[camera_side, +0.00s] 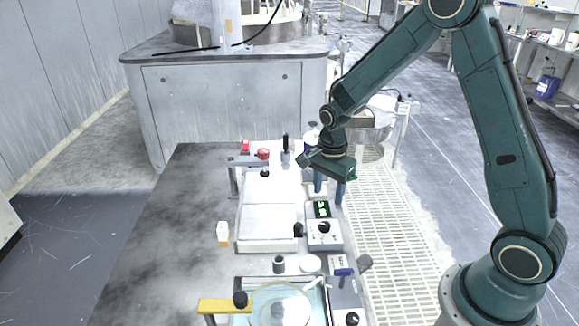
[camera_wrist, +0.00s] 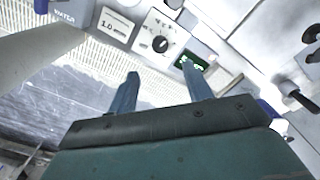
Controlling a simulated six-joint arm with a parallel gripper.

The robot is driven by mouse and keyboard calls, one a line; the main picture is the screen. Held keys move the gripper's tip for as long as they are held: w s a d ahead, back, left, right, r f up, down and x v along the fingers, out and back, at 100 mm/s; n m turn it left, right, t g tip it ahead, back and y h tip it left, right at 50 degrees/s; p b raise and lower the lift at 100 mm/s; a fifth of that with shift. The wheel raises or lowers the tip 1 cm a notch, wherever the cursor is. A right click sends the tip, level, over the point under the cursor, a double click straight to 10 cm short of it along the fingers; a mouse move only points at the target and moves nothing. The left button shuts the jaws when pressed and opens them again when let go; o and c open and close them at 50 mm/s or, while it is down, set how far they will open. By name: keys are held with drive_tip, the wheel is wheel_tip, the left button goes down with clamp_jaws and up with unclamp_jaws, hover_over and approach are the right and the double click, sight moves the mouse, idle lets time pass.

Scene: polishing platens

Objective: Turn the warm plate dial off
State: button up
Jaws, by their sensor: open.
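The warm plate dial (camera_side: 324,227) is a dark round knob on a light control box with a lit green display (camera_side: 322,208), at the right side of a white flat plate (camera_side: 268,220). In the wrist view the dial (camera_wrist: 160,44) sits on a pale marked face beside the green display (camera_wrist: 192,62). My gripper (camera_side: 329,198) is open and empty, with its blue fingers pointing down near the display end of the box. In the wrist view the dial lies just beyond the gap between the fingertips (camera_wrist: 160,72), apart from both.
A small white-and-orange bottle (camera_side: 223,233) stands left of the plate. A glass dish (camera_side: 281,306) and a yellow bar (camera_side: 225,306) are at the front. A red knob (camera_side: 263,154) and a dark upright handle (camera_side: 285,145) stand behind. The bench's left side is clear.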

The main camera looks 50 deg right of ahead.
sight(325, 224)
wheel_tip(325, 224, down, 11)
drive_tip(key=shift+f, duration=0.15)
idle(0.5)
drive_tip(key=c, duration=1)
